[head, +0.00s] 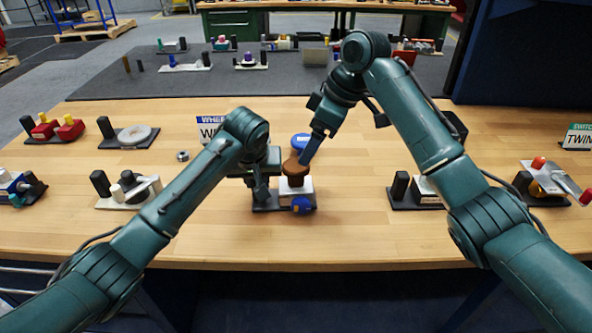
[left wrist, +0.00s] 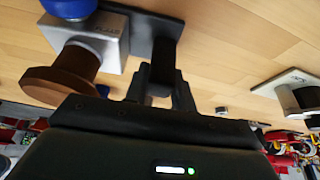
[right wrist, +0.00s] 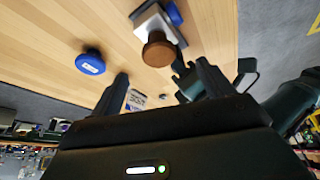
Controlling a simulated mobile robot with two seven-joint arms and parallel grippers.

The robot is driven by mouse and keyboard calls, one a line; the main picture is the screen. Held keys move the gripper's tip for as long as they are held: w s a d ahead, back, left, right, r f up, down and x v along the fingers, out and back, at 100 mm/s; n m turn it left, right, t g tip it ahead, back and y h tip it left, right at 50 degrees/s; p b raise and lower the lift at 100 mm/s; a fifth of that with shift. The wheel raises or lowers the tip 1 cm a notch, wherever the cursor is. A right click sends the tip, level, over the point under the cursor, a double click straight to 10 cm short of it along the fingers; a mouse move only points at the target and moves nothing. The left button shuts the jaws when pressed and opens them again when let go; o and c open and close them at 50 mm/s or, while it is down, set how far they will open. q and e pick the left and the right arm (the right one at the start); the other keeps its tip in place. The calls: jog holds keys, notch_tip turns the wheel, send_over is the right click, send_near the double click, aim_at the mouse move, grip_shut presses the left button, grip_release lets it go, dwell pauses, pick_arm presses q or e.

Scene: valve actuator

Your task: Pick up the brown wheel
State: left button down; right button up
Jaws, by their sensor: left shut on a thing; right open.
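The brown wheel (head: 295,168) sits on top of a silver-grey valve block (head: 297,188) on a black base. In the left wrist view the brown wheel (left wrist: 62,80) is mounted on the block's stem. My left gripper (left wrist: 163,85) is shut on the black post (left wrist: 165,60) of that base, beside the block. My right gripper (right wrist: 158,88) is open. Its fingers are close to the brown wheel, which shows in the right wrist view (right wrist: 158,50) beyond and between the fingertips. I cannot tell whether a finger touches it.
A loose blue wheel (head: 301,140) lies on the table behind the block. A smaller blue knob (head: 302,205) is on the block's side. Other fixtures stand left and right, including a grey disc (head: 132,135). The front strip of the table is clear.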

aim_at(298, 165)
jog(key=x, duration=0.9)
jog(key=shift+w+a, duration=0.1)
jog(key=shift+w, duration=0.05)
jog(key=shift+c, duration=0.2)
jog(key=c, duration=1.1)
